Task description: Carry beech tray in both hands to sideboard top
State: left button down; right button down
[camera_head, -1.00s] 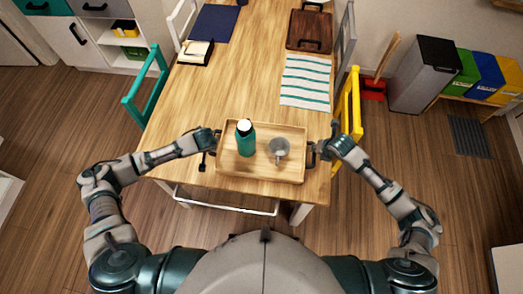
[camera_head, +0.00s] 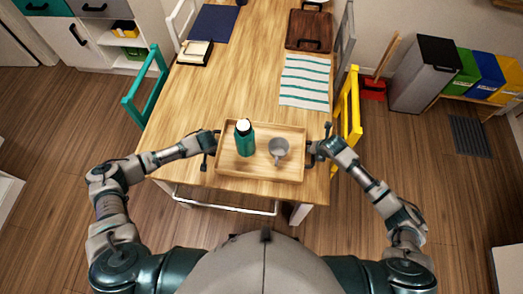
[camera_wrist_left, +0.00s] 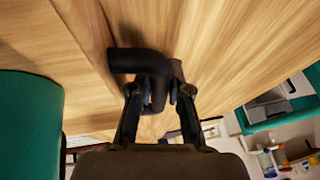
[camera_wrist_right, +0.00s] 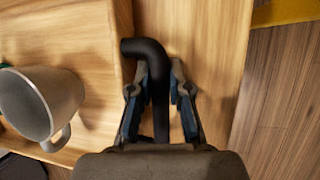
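The beech tray (camera_head: 289,175) rests level on the near end of the table. It carries a teal bottle with a white cap (camera_head: 245,137) and a grey mug (camera_head: 279,149). My left gripper (camera_head: 211,142) is at the tray's left black handle, which shows between its fingers in the left wrist view (camera_wrist_left: 150,66). My right gripper (camera_head: 314,148) is at the right black handle, which lies between its fingers in the right wrist view (camera_wrist_right: 156,92). Both grippers look open around the handles, with small gaps. The mug also shows in the right wrist view (camera_wrist_right: 42,102).
The wooden table (camera_head: 215,95) holds a striped cloth (camera_head: 305,82), a dark wooden tray (camera_head: 309,31) and a blue mat (camera_head: 212,24). A teal chair (camera_head: 147,88) and a yellow chair (camera_head: 350,105) flank it. Cabinets (camera_head: 77,38) stand at far left, bins (camera_head: 425,75) at right.

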pick_arm(q)
jog(key=shift+w+r, duration=0.2)
jog(key=shift+r, duration=0.1)
pick_arm(e)
jog(key=shift+w+r, duration=0.1)
jog(key=shift+r, duration=0.05)
